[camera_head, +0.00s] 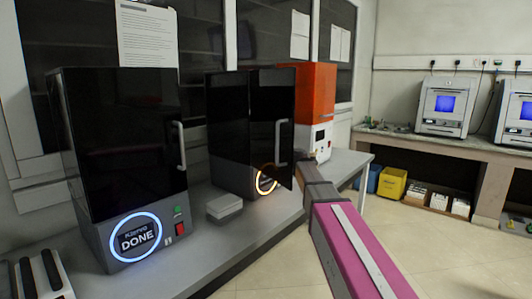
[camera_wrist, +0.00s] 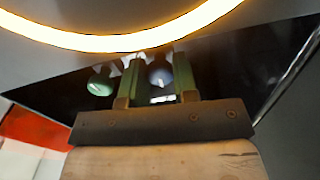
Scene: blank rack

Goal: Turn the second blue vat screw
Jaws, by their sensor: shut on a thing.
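In the wrist view, a blue-grey rounded screw knob (camera_wrist: 159,73) sits between the two green fingers of my gripper (camera_wrist: 160,80). My gripper is shut on it. A pale green knob (camera_wrist: 100,83) stands to the left, outside the fingers. In the head view, my arm reaches to the front of the middle dark machine (camera_head: 228,135), which has an orange-lit ring (camera_head: 266,181). My fingers and the screws cannot be made out in the head view.
A glowing ring (camera_wrist: 120,38) arches close above my fingers in the wrist view. A dark machine with a blue-lit "DONE" ring (camera_head: 135,237) stands at left. A small grey box (camera_head: 224,206) lies on the grey bench (camera_head: 215,252) between them. An orange-topped machine (camera_head: 315,90) stands behind.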

